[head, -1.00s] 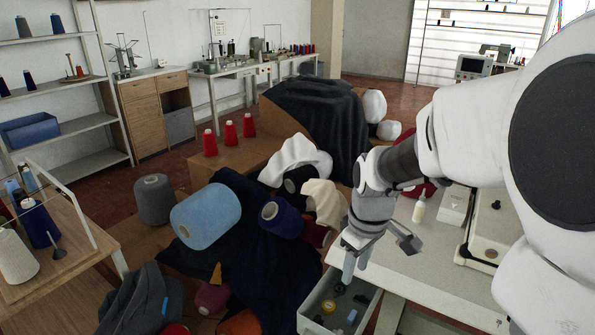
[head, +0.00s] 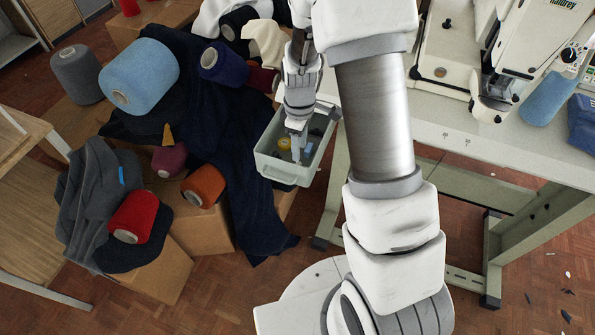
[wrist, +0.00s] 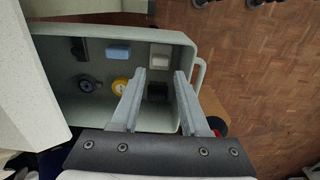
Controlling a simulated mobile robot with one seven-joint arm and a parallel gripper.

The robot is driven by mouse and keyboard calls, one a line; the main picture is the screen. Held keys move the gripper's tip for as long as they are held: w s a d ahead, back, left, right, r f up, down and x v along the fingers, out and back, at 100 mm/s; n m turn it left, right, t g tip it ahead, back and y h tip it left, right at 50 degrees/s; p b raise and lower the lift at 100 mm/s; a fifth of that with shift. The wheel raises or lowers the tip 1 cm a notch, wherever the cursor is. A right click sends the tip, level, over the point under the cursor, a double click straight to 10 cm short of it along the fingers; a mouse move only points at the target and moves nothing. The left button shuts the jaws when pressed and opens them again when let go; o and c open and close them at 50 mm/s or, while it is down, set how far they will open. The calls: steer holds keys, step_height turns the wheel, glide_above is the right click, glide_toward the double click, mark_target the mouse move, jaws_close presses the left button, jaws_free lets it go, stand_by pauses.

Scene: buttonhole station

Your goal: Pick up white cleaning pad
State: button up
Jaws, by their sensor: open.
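The white cleaning pad (wrist: 160,55) is a small pale block lying in the open drawer, near its handle-side end in the wrist view. I cannot make it out in the head view, where my gripper and arm cover part of the drawer. My gripper (wrist: 159,74) is open, fingers spread, with nothing between them. Its tips point toward the pad and appear above the drawer floor, short of the pad in the picture. In the head view my gripper (head: 298,150) reaches down over the drawer.
The pale green drawer (head: 284,175) also holds a blue block (wrist: 118,52), a yellow round item (wrist: 123,87), a dark wheel-like item (wrist: 87,86) and a black block (wrist: 157,92). Drawer walls are close. Yarn cones and dark cloth lie left; the sewing table (head: 450,125) stands right.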

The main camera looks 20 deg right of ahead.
steer(key=f+b, duration=0.1)
steer(key=f, duration=0.2)
steer(key=f+b, duration=0.1)
steer(key=f, duration=0.3)
steer(key=shift+w+a+f, duration=0.1)
steer(key=shift+a+f, duration=0.1)
steer(key=shift+f, duration=0.05)
jaws_close()
